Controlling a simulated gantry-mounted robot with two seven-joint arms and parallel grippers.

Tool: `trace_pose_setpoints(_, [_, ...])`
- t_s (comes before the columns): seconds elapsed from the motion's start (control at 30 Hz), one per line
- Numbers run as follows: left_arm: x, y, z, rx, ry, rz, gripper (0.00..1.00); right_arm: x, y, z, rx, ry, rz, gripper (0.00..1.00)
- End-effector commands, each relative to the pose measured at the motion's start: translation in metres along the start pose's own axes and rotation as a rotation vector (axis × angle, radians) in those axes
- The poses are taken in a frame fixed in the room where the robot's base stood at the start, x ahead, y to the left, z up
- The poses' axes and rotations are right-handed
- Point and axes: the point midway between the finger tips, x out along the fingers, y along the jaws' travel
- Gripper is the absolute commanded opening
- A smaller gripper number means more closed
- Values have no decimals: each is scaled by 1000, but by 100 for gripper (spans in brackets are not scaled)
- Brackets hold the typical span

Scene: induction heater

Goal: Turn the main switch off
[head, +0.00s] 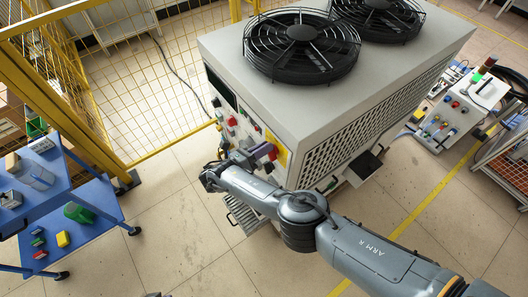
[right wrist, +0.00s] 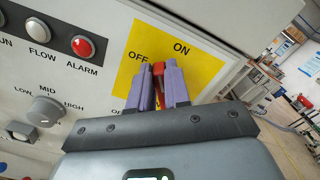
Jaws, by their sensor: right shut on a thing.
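The main switch has a red handle (right wrist: 158,70) on a yellow plate (right wrist: 205,68) with ON and OFF labels, on the heater's front panel. My right gripper (right wrist: 161,84) has its purple fingers on either side of the red handle and is shut on it. The fingers cover most of the handle, so I cannot tell exactly which label it points at. In the head view, my right gripper (head: 264,153) is at the yellow plate (head: 282,157) near the cabinet's front corner. A small bit of what looks like my left gripper (head: 153,295) shows at the bottom edge; its jaws cannot be made out.
The heater cabinet (head: 245,75) carries two black fans. Left of the switch are a red alarm lamp (right wrist: 83,46) and a grey MID/HIGH knob (right wrist: 45,111). A blue cart (head: 85,215) stands left, yellow fencing (head: 120,80) behind. The floor between cart and cabinet is clear.

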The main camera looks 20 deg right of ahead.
Motion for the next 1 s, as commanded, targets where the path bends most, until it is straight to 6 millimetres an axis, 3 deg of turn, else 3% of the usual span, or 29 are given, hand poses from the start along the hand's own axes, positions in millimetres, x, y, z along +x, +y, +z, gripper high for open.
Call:
trace_pose_setpoints(0.1, [14,-1,5,5,-1,-4,0,2,6,-5,-101,3,-1,0])
trace_pose_setpoints(0.5, [35,-1,12,9,-1,-7,0,1,11,-5,-353,3,1,0])
trace_pose_setpoints(1.0, [38,2,12,-4,1,3,0,2,11,-4,-421,3,1,0])
